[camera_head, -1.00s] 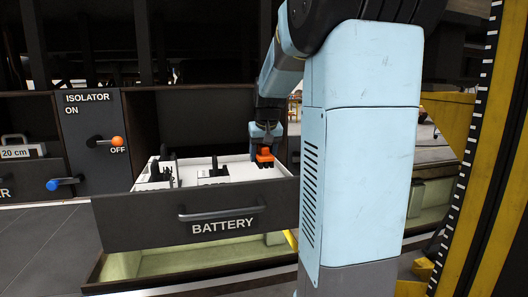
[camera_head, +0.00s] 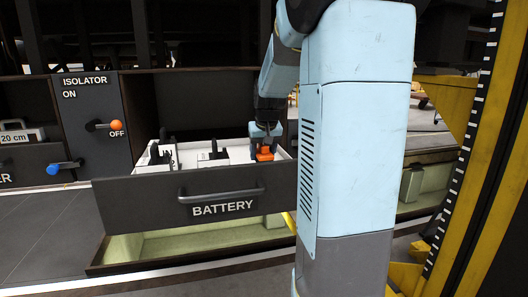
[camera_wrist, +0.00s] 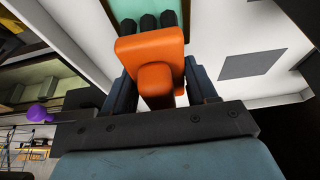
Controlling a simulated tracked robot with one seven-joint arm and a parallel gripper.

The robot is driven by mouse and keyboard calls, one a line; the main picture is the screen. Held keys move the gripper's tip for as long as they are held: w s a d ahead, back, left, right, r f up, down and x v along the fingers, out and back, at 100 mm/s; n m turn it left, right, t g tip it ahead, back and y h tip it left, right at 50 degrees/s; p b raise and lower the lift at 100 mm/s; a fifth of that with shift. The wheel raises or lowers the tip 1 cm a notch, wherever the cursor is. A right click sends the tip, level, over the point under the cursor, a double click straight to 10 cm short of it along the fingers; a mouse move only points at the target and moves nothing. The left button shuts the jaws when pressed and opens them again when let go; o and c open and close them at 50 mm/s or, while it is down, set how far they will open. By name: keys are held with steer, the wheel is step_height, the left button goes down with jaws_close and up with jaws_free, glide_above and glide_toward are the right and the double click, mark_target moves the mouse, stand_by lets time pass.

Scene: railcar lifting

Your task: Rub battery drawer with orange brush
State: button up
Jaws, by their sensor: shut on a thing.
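The battery drawer (camera_head: 150,204) is pulled open, with a dark front lettered BATTERY and a bar handle (camera_head: 221,195). Its inside is white and holds white boxes with black parts (camera_head: 213,157). My gripper (camera_head: 264,146) is over the drawer's right end, pointing down. It is shut on the orange brush (camera_wrist: 150,50), which also shows in the head view (camera_head: 264,154). In the wrist view the brush's dark bristle tufts (camera_wrist: 148,22) are beyond its orange body, close to a pale green surface (camera_wrist: 140,7). I cannot tell whether the bristles touch it.
Left of the drawer is an isolator panel (camera_head: 93,128) with an orange-knobbed lever (camera_head: 116,125). A blue-knobbed lever (camera_head: 53,169) is lower left. A yellow and black striped post (camera_head: 478,150) stands at the right. Grey floor (camera_head: 50,235) is clear in front left.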

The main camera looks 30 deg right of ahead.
mark_target(266, 156)
steer(key=shift+f, duration=0.95)
stand_by(0.6)
steer(key=shift+s, duration=0.1)
steer(key=shift+s+a+r, duration=0.1)
steer(key=shift+s+a, duration=0.2)
steer(key=shift+s, duration=0.65)
steer(key=shift+s+a, duration=0.3)
steer(key=shift+s, duration=0.6)
steer(key=shift+s+a, duration=0.3)
steer(key=shift+s, duration=0.75)
steer(key=shift+s+a, duration=0.25)
steer(key=shift+s, duration=0.75)
steer(key=shift+s+a, duration=0.3)
steer(key=shift+s, duration=0.65)
steer(key=shift+s+a, duration=0.25)
steer(key=shift+s, duration=0.65)
steer(key=shift+f, duration=0.2)
